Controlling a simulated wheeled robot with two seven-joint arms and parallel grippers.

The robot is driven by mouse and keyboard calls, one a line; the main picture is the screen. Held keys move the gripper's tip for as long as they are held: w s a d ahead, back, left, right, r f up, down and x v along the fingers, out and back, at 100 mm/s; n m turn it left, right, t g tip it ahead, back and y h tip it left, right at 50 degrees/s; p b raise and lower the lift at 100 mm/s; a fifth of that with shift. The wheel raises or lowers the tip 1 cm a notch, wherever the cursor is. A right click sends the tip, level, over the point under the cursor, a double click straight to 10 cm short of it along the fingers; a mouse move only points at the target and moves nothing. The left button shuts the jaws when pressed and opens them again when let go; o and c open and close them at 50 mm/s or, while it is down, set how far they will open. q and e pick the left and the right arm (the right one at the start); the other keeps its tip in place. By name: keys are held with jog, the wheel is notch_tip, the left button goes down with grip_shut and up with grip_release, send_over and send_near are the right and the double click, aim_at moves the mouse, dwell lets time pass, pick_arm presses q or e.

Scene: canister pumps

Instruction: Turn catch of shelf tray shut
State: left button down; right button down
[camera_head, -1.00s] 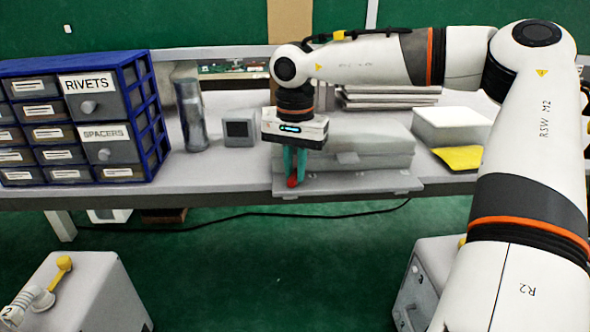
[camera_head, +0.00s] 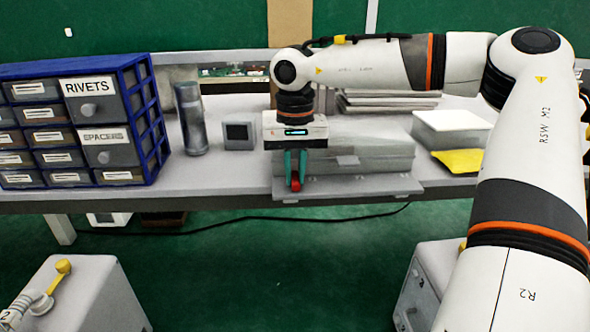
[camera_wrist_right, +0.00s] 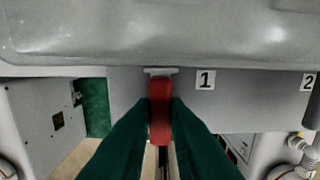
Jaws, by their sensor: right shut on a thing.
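The grey shelf tray (camera_head: 400,184) lies on the bench under a grey lidded case. Its red catch (camera_head: 296,184) is at the tray's front edge, left of centre. In the right wrist view the catch (camera_wrist_right: 160,105) stands lengthwise, below a small pale mount, beside the label "1". My right gripper (camera_head: 295,172) comes down from above with its green fingers on either side of the catch. In the wrist view its fingers (camera_wrist_right: 160,125) close on the catch from both sides. They hide part of the catch. My left gripper does not show.
A blue drawer cabinet (camera_head: 80,122) stands at the left of the bench. A grey cylinder (camera_head: 191,118) and a small square device (camera_head: 239,134) stand left of my gripper. A white box (camera_head: 451,127) and a yellow cloth (camera_head: 458,162) lie to the right.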

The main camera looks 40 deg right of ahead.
aim_at(295, 177)
jog(key=shift+r, duration=0.15)
jog(key=c, duration=1.7)
grip_release()
jog(key=shift+r, duration=0.2)
notch_tip(295, 177, up, 12)
jog(key=b, duration=0.2)
jog(key=shift+f+b, duration=0.2)
jog(key=shift+b, duration=0.1)
jog(key=shift+f, duration=0.1)
